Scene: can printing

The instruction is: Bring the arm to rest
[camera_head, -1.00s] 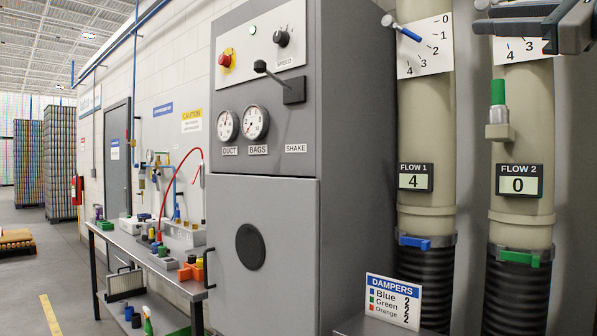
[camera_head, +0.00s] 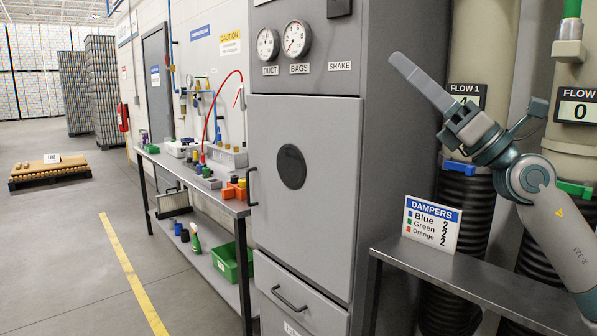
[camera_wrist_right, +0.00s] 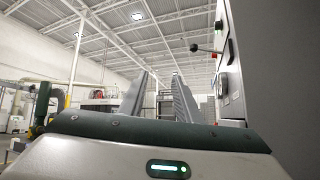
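My right gripper (camera_head: 400,68) is raised in the right part of the head view, in front of the grey cabinet's side and the FLOW 1 duct. Its fingers point up and left and touch nothing that I can see. In the right wrist view, its two fingers (camera_wrist_right: 157,80) stand apart with nothing between them, so it is open and empty. In the head view one finger mostly hides the other. My left gripper is in neither view.
The grey cabinet (camera_head: 305,200) stands close at centre. A metal bench (camera_head: 470,283) with a DAMPERS sign (camera_head: 431,223) lies below my right arm. A workbench (camera_head: 200,178) with small items stands left of the cabinet. The floor (camera_head: 60,250) at left is clear, with a pallet (camera_head: 50,171) farther back.

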